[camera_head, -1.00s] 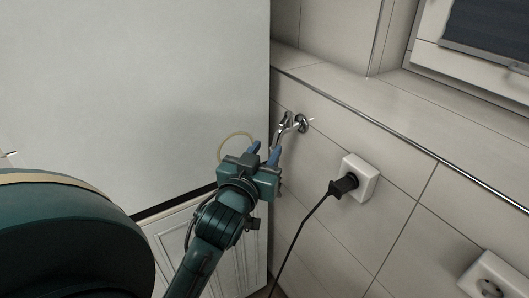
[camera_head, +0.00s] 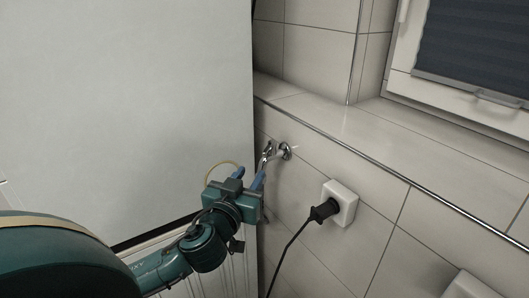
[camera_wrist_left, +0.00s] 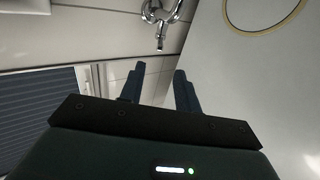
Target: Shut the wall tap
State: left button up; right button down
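The chrome wall tap (camera_head: 267,154) sticks out from the tiled wall beside the white panel in the head view. It also shows in the left wrist view (camera_wrist_left: 160,22), beyond the fingertips and near the top edge. Its handle position is too small to tell. My left gripper (camera_head: 250,175) is just below and left of the tap, its blue fingers pointing up towards it. The fingers (camera_wrist_left: 157,80) are apart with nothing between them, and a gap to the tap shows in the wrist view. My right gripper is in neither view.
A tall white panel (camera_head: 125,100) stands close left of the tap, with a yellowish ring (camera_head: 209,171) by my gripper. A wall socket (camera_head: 344,205) with a black plug (camera_head: 323,211) and cable is right of it. A tiled ledge (camera_head: 345,126) runs above.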

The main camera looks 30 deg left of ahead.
aim_at(264, 154)
pick_arm(q)
jog(key=p+x, duration=0.2)
jog(key=x, duration=0.8)
jog(key=shift+w, duration=0.1)
jog(key=shift+c, duration=0.5)
grip_shut()
